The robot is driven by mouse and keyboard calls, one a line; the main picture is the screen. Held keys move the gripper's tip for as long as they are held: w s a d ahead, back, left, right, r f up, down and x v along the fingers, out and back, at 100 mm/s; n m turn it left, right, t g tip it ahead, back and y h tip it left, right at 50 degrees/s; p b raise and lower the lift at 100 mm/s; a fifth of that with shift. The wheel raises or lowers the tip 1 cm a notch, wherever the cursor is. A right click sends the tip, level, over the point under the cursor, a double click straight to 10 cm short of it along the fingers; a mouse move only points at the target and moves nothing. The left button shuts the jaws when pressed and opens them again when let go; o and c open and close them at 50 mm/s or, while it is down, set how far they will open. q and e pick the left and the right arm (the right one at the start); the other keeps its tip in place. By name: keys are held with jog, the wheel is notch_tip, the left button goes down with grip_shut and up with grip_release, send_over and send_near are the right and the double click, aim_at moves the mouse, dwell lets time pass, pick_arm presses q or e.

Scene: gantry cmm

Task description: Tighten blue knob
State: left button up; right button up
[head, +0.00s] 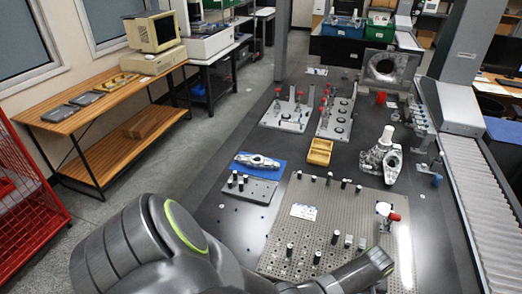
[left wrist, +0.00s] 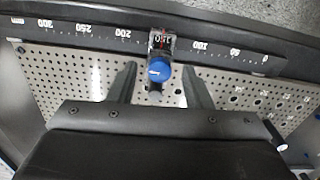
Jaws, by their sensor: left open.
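The blue knob (left wrist: 159,71) shows in the left wrist view, round, with a pale mark on its face. It sits on a small dark and metal fitting (left wrist: 162,42) by the scale at the plate's edge. My left gripper (left wrist: 159,68) is open, with one finger on each side of the knob in the picture and a gap on both sides. I cannot tell how far the knob is from the fingertips in depth. In the head view my left arm reaches over the lower edge, and its fingers and this knob cannot be made out. My right gripper is not in view.
A perforated plate (head: 325,238) with several dark posts lies on the dark table. A numbered scale (left wrist: 80,30) runs along its edge in the wrist view. A conveyor (head: 470,190) runs at right.

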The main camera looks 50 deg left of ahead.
pick_arm(q)
jog(key=n+b, duration=0.2)
jog(key=n, duration=0.1)
jog(key=shift+f, duration=0.25)
notch_tip(320, 180, up, 18)
jog(key=p, duration=0.2)
jog(key=s+a+f+m+t, duration=0.1)
jog(key=s+a+f+m, duration=0.15)
jog(key=s+a, duration=0.35)
jog(key=s+a+f+m+t+y, duration=0.1)
jog(key=s+a+f+m, duration=0.2)
jog(key=s, duration=0.5)
jog(key=s+a+f+m+t, duration=0.1)
jog(key=s+a+f+m, duration=0.1)
jog(key=s+a+f, duration=0.4)
jog(key=s+a+f+m+b, duration=0.1)
jog(key=s+f+m+b, duration=0.1)
jog(key=s+f, duration=0.4)
notch_tip(320, 180, down, 4)
jog(key=shift+s+a+f+y, duration=0.1)
jog(key=shift+s+a+y, duration=0.1)
jog(key=shift+s+y, duration=0.1)
